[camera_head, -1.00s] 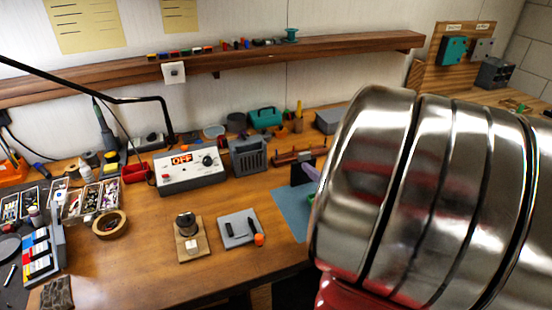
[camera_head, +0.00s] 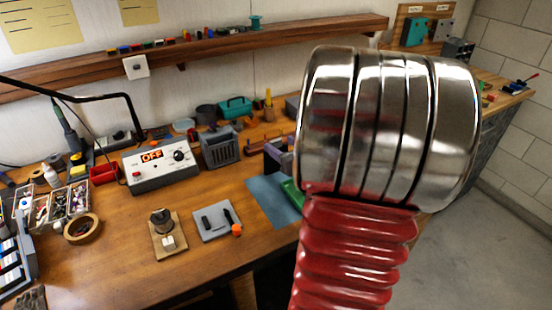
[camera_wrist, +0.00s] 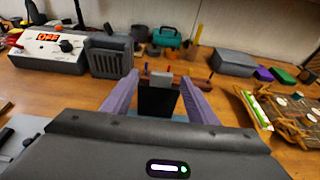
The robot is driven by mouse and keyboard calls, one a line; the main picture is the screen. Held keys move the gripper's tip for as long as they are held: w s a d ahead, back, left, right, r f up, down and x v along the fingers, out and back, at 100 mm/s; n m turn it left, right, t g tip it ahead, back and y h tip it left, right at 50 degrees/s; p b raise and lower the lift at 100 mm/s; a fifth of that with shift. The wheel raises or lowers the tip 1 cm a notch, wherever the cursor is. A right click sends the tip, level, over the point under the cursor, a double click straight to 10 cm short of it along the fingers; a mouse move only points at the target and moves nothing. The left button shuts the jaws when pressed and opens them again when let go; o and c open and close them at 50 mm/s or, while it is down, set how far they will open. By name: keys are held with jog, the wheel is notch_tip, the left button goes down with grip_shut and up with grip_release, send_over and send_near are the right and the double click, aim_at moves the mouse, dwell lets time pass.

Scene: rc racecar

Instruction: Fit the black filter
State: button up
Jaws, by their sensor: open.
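My gripper (camera_wrist: 165,98) shows in the wrist view as two purple fingers, open and apart. An upright black block (camera_wrist: 157,101) with a grey piece (camera_wrist: 161,79) at its top shows between them; I cannot tell if it touches a finger. I cannot tell for sure that this block is the black filter. An electronics assembly (camera_wrist: 276,108) with a green board lies to the right of the fingers. In the head view my arm hides most of the gripper; a purple finger (camera_head: 284,160) shows at its left edge.
Small black parts (camera_head: 228,215) and an orange-tipped item (camera_head: 237,230) lie on a grey pad (camera_head: 205,234). A blue mat (camera_head: 268,200) is partly hidden by my arm. A power supply (camera_head: 160,171) reads OFF. A grey box (camera_wrist: 233,62) stands behind.

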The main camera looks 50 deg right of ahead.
aim_at(277, 142)
jog(key=shift+x, duration=2.5)
jog(key=shift+s+d, duration=0.1)
jog(key=shift+d, duration=0.05)
grip_shut()
